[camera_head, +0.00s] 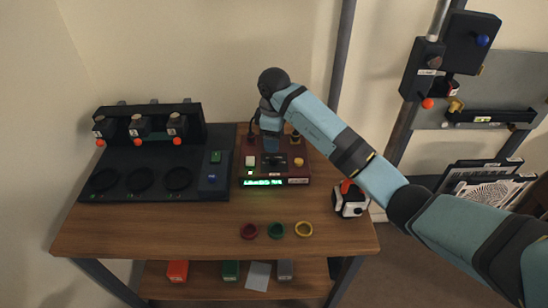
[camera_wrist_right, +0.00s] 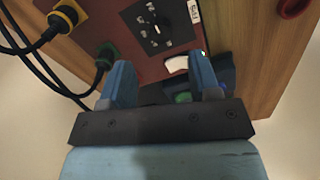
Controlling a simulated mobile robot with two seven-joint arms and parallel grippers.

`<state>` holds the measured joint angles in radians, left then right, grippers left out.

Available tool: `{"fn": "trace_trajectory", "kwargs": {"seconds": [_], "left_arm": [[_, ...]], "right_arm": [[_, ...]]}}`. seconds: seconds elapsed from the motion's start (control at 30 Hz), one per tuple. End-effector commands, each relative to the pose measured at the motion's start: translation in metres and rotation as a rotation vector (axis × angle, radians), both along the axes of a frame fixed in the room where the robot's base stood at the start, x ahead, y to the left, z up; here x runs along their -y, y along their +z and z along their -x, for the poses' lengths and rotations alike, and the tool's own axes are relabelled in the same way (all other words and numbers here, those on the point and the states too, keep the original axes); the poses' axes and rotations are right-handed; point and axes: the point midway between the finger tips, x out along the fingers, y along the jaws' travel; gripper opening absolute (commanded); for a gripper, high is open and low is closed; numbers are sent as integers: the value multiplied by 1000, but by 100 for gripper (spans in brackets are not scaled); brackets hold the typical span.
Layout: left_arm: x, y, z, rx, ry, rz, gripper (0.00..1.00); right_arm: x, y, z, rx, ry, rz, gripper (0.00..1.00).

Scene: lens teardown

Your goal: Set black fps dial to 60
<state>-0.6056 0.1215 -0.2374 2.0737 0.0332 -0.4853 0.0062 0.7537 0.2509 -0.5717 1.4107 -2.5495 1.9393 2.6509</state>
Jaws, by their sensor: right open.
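The maroon control box (camera_head: 296,172) sits on the wooden table under my right arm. In the right wrist view, the black dial plate (camera_wrist_right: 158,30) shows a small knob and light marks around it. The marks are too small to read. The box's front display (camera_head: 263,183) shows green text that I cannot read surely. My right gripper (camera_wrist_right: 162,82) is open and empty, pointing down at the back of the box. Its fingers are apart from the dial, which lies ahead of them in the wrist view. In the head view the arm partly covers the box. My left gripper is not in view.
A yellow plug (camera_wrist_right: 62,20) and a green plug (camera_wrist_right: 105,55) with black cables are by the gripper. A black station (camera_head: 140,178) stands left of the box. Three rings, including a yellow one (camera_head: 304,229), lie in front. A white-and-black device (camera_head: 351,203) is at right.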

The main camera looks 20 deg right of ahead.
Motion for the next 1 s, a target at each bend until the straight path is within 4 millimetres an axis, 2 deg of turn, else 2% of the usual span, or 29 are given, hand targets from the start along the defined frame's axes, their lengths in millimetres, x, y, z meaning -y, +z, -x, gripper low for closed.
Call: {"fn": "trace_trajectory", "kwargs": {"seconds": [0.1, 0.3, 0.5, 0.77, 1.0], "left_arm": [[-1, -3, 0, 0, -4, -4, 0], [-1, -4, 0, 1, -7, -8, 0], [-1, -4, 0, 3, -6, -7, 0], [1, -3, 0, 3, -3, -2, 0], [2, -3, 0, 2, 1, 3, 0]], "right_arm": [[-1, -27, 1, -4, 1, -1, 57], [-1, -57, 1, -2, 1, -2, 57], [-1, -69, 1, 0, 3, -1, 57], [-1, -70, 0, 0, 3, -2, 57], [-1, -70, 0, 0, 3, -2, 8]]}}
